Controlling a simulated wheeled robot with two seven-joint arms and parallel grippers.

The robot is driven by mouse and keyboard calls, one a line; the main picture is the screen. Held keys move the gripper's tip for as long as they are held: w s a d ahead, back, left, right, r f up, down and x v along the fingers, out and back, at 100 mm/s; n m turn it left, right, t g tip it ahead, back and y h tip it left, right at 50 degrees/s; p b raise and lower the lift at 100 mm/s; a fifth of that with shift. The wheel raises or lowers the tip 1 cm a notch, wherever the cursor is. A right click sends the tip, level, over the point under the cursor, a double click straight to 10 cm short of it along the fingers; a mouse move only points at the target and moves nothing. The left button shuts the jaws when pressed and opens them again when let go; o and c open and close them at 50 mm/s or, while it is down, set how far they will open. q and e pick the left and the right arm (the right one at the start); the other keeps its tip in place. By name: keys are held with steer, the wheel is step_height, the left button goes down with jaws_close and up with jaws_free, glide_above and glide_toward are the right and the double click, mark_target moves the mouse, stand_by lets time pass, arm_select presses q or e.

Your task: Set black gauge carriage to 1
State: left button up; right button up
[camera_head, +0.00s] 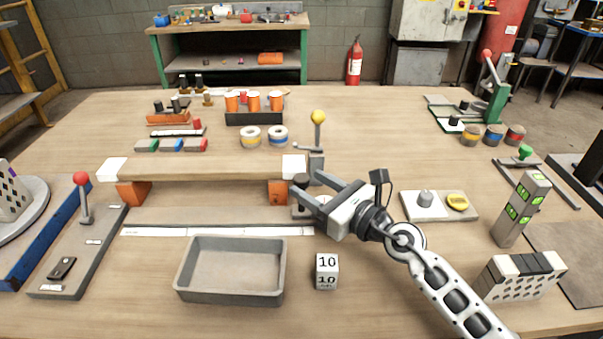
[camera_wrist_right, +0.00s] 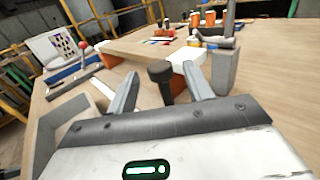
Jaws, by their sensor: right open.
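The black gauge carriage's knob (camera_head: 300,181) stands upright near the right end of a long white scale strip (camera_head: 217,231). Its lower part is partly hidden by my gripper in the head view. My right gripper (camera_head: 306,184) is open, with its fingers reaching left around the knob. In the right wrist view the knob (camera_wrist_right: 160,72) shows between the two spread fingers of the gripper (camera_wrist_right: 160,78), with gaps at both sides. I cannot tell whether either finger touches it. The scale's marks are too small to read. My left gripper is not in view.
A wooden beam (camera_head: 205,168) with white end blocks lies behind the strip. A grey tray (camera_head: 231,286) and a white block marked 10 (camera_head: 327,271) stand in front. A yellow-knobbed lever (camera_head: 318,118) rises behind the gripper. A plate with a yellow knob (camera_head: 457,202) lies right.

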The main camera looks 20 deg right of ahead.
mark_target(308, 184)
steer(key=shift+x, duration=1.8)
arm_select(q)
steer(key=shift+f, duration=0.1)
